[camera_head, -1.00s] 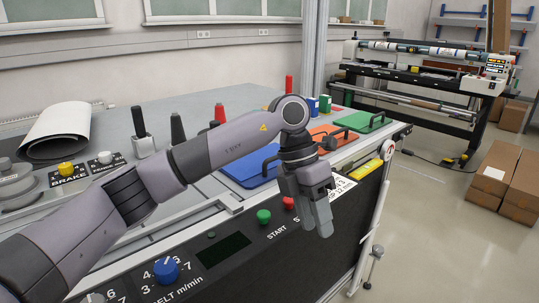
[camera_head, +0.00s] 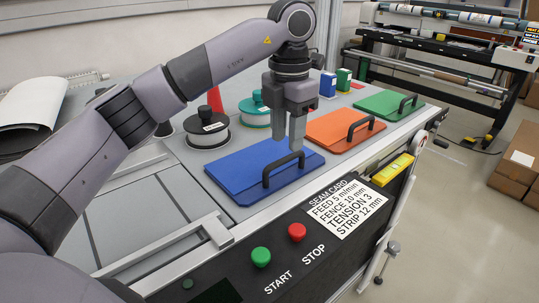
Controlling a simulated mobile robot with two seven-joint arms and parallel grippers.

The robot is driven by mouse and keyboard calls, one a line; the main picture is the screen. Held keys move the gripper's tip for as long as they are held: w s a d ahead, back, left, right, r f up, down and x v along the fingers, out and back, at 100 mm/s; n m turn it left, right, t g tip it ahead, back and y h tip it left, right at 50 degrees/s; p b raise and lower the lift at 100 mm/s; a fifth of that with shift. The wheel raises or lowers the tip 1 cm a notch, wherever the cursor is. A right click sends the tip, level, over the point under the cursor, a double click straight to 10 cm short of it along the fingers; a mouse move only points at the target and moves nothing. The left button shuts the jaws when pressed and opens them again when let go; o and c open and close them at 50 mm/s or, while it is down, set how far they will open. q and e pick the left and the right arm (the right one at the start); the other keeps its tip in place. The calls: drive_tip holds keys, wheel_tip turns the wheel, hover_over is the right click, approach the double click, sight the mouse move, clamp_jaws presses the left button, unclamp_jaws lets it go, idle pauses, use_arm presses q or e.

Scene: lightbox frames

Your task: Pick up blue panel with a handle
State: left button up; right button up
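The blue panel (camera_head: 235,181) lies flat on the grey worktop, with a black arched handle (camera_head: 283,168) near its right front edge. My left gripper (camera_head: 289,143) points down just above and behind this handle, with its fingertips close to the bar. Two separate fingers show, with a narrow gap between them and nothing held. Whether they touch the handle is unclear. My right gripper is not in view.
An orange panel (camera_head: 331,132) and a green panel (camera_head: 381,105), both with black handles, lie to the right. Two round containers, dark-lidded (camera_head: 207,127) and teal-lidded (camera_head: 256,107), stand behind the blue panel. Green (camera_head: 261,256) and red (camera_head: 297,232) buttons are on the front panel.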

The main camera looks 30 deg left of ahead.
sight(285, 158)
use_arm(q)
drive_tip(key=shift+w+a+f, duration=0.1)
wheel_tip(285, 158, down, 7)
drive_tip(key=shift+w+a+r+p, duration=0.1)
drive_tip(key=shift+a+p, duration=0.05)
drive_tip(key=shift+p, duration=0.2)
drive_tip(key=shift+c, duration=0.3)
clamp_jaws()
